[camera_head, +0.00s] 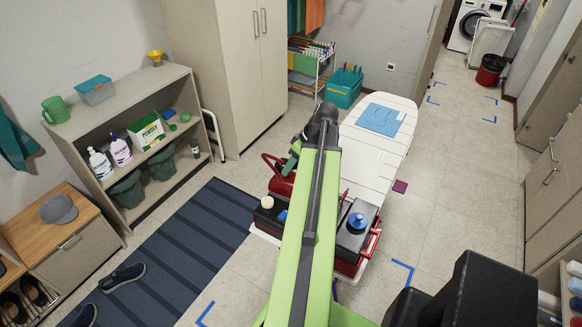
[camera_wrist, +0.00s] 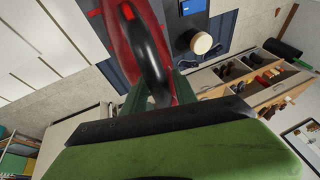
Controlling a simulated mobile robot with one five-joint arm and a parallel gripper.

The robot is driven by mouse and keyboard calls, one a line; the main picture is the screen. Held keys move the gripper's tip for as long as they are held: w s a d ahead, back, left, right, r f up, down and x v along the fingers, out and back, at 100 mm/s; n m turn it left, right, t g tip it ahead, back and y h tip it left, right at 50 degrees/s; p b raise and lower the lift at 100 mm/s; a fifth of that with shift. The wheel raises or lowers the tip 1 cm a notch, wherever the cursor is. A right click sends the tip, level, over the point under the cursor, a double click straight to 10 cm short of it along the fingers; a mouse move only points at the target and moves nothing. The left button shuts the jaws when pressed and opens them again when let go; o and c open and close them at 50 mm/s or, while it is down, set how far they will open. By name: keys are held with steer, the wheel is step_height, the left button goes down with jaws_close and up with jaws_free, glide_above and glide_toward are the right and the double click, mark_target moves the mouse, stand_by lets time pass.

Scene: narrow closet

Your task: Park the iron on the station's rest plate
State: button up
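The red iron (camera_head: 283,184) with its handle shows left of my arm in the head view, at the board's near end. In the wrist view the iron (camera_wrist: 130,35) is very close, with a curved black handle. My gripper (camera_head: 293,158) is at the iron. In the wrist view its dark green fingers (camera_wrist: 160,92) flank the lower end of the handle; whether they press on it is unclear. A dark-topped station with red sides (camera_head: 357,238) stands at the near end of the board, partly hidden by my arm. I cannot make out the rest plate or whether the iron touches anything.
The white ironing board (camera_head: 385,150) carries a folded blue cloth (camera_head: 381,119). A cream knob (camera_head: 267,202) and a blue knob (camera_head: 357,221) stand on the station. A shelf (camera_head: 190,85) and striped rug (camera_head: 190,250) lie left. Floor right of the board is mostly clear.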

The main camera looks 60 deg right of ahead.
steer(key=shift+o, duration=0.6)
steer(key=shift+r, duration=0.2)
steer(key=p+v, duration=1.1)
steer(key=v, duration=0.1)
steer(key=shift+w, duration=0.1)
